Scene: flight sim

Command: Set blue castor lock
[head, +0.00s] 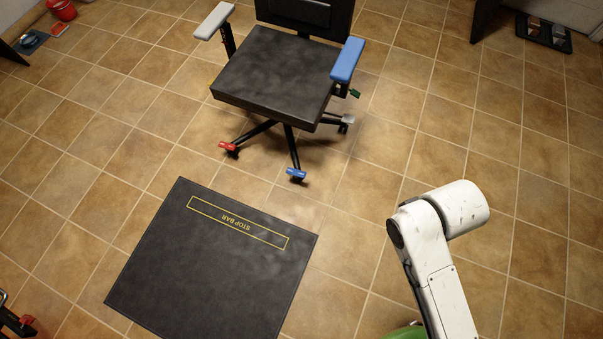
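A black office chair (275,68) stands at the top centre on a five-star style base. The blue castor lock (297,174) is a small blue tab on the castor nearest me, at the end of a black leg. A red castor lock (228,146) is on the leg to its left. A pale castor lock (348,118) is to the right, at the rear. I cannot tell whether the blue lock is up or down. My white arm shows at the lower right, well apart from the chair; my gripper is out of view.
A black mat marked "STOP BAR" (215,275) lies in front of the chair. The chair has a blue armrest (347,59) and a white one (214,20). A red bucket (62,9) is far left; a black tray (545,32) far right. Tiled floor at right is clear.

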